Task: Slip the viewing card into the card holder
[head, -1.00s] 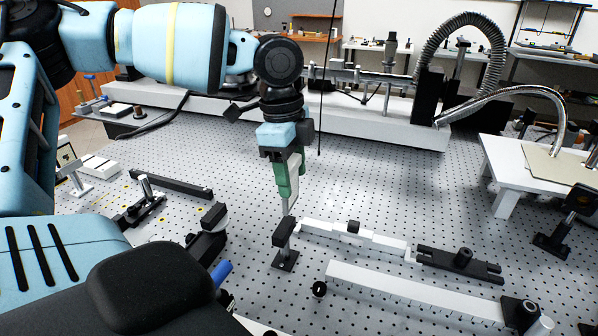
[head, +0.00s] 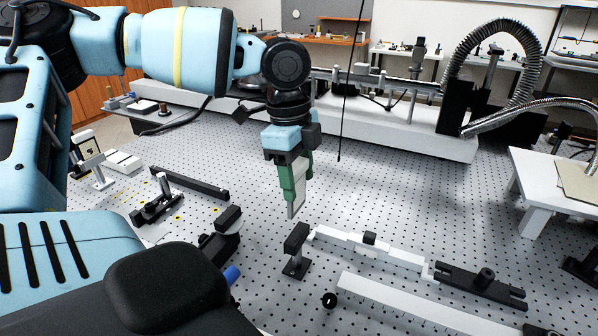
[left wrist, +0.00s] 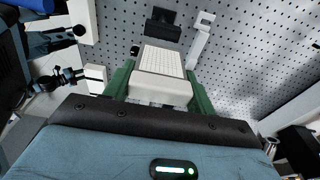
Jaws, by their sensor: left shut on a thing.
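My left gripper (head: 294,185) has green fingers and points down over the perforated table. It is shut on the viewing card (head: 296,208), a thin pale plate whose lower end sticks out below the fingers. In the left wrist view the card (left wrist: 161,61) shows a fine grid and sits between both green fingers (left wrist: 160,92). A black block on a short post (head: 297,238), probably the card holder, stands just below the card in the head view. It also shows beyond the card in the left wrist view (left wrist: 162,25). Card and block look apart. My right gripper is not in view.
A white rail (head: 370,248) and a black rail (head: 480,284) run right of the block. A long white bar (head: 420,306) lies in front. Black mounts (head: 157,205) stand at left. A white side table (head: 540,185) is at right. The middle of the table is clear.

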